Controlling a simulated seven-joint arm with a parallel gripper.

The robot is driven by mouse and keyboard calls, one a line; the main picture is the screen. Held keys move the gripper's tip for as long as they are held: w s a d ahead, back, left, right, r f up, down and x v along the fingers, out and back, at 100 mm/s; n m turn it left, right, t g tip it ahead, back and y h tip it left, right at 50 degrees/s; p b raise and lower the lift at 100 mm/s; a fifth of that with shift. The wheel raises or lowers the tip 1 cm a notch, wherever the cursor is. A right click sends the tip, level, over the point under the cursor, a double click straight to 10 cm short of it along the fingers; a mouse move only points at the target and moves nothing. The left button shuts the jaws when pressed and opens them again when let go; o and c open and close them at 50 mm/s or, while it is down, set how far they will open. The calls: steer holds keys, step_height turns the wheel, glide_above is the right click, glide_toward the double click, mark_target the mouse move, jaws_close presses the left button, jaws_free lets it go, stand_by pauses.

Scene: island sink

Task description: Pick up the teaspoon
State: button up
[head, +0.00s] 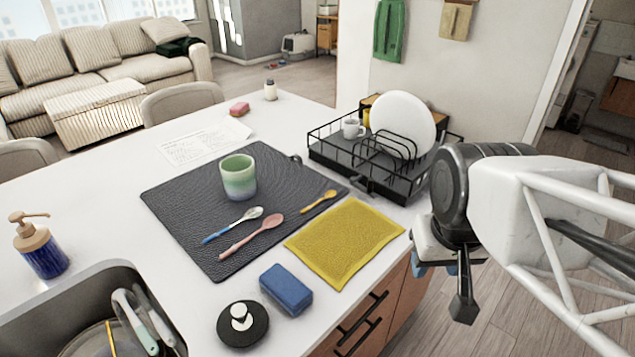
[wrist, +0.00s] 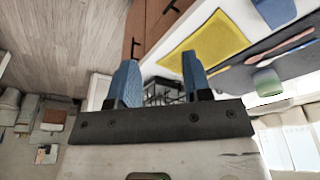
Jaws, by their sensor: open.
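Three spoons lie on the dark mat (head: 190,226): a small yellow one (head: 318,202) at the right, a pink one (head: 250,236) at the front, and a silver one with a blue handle (head: 233,225) beside it. I cannot tell which is called the teaspoon. A green and white cup (head: 238,177) stands on the mat behind them. My gripper (head: 440,268) is off the right edge of the counter, apart from all spoons. In the wrist view its blue fingers (wrist: 160,82) are spread and empty.
A yellow cloth (head: 345,243), a blue sponge (head: 286,289) and a black round item (head: 242,323) lie along the near edge. A dish rack (head: 370,165) with a plate stands at the back right. The sink (head: 60,310) and soap dispenser (head: 40,250) are at the left.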

steer(key=w+a+n, duration=0.3)
steer(key=w+n, duration=0.4)
steer(key=w, duration=0.4)
steer(key=n+g, duration=0.3)
steer(key=n, duration=1.6)
glide_toward(313, 203)
steer(key=shift+s+d+f, duration=0.25)
steer(key=shift+s+d, duration=0.1)
steer(key=shift+w+a+f+n, duration=0.2)
steer(key=shift+w+f+n, duration=0.05)
steer(key=shift+n, duration=0.05)
steer(key=shift+f, duration=1.3)
steer(key=shift+s+a+f, duration=0.15)
steer(key=shift+f, duration=2.45)
